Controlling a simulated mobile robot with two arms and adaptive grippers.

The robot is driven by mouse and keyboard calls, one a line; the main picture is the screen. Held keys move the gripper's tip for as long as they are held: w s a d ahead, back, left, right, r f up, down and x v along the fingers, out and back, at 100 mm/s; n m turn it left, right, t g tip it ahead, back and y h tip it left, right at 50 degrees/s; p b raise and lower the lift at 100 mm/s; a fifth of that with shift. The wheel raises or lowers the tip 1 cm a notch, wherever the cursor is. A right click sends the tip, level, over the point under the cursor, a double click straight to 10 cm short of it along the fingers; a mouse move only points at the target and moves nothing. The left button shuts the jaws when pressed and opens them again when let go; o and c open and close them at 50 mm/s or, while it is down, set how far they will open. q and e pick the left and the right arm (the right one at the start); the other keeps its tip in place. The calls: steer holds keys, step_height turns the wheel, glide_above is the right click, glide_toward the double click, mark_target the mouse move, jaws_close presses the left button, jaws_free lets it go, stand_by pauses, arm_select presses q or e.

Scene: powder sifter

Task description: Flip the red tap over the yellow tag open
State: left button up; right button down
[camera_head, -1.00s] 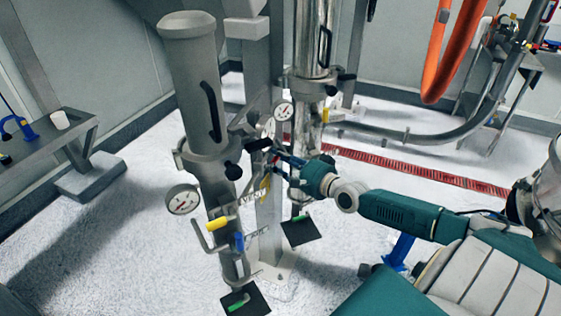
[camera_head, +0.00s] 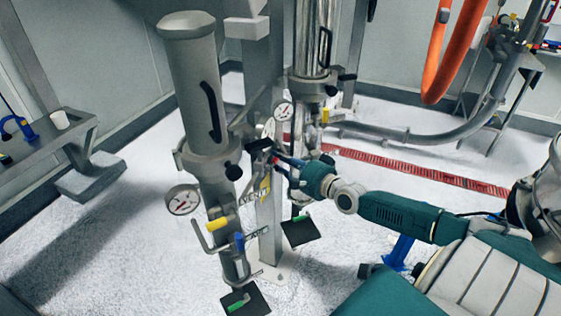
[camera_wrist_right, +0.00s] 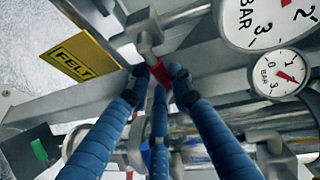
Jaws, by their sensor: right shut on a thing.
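The red tap (camera_wrist_right: 160,96) is between the blue fingers of my right gripper (camera_wrist_right: 160,84) in the right wrist view. The fingers are closed on its handle and hide part of it. A metal valve stem (camera_wrist_right: 148,42) rises from the tap. The yellow tag (camera_wrist_right: 85,56), lettered FELT, is beside it on the left of that view. In the head view my right gripper (camera_head: 279,160) reaches in from the right to the pipework behind the large grey cylinder. The tap itself is too small there to tell clearly. My left gripper is not in view.
Two pressure gauges (camera_wrist_right: 262,22) (camera_wrist_right: 279,73) are close to the right of the gripper. The grey cylinder (camera_head: 192,85) with its yellow-handled valve (camera_head: 217,224) and gauge (camera_head: 183,200) stands left of the gripper. An orange hose (camera_head: 440,60) hangs at the back right.

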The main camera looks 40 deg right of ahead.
steer(key=shift+r, duration=0.2)
steer(key=shift+s+a+r+n+t+b, duration=0.1)
steer(key=shift+r+n+t+b, duration=0.3)
steer(key=shift+n, duration=0.55)
steer(key=shift+a+r+n+t+b, duration=0.2)
steer(key=shift+n+t, duration=0.35)
steer(key=shift+n, duration=0.45)
steer(key=shift+s+r+n+t+b, duration=0.1)
steer(key=shift+r+n+t+b, duration=0.25)
steer(key=shift+n, duration=0.6)
steer(key=shift+r, duration=0.1)
steer(key=c, duration=1.8)
jaws_free()
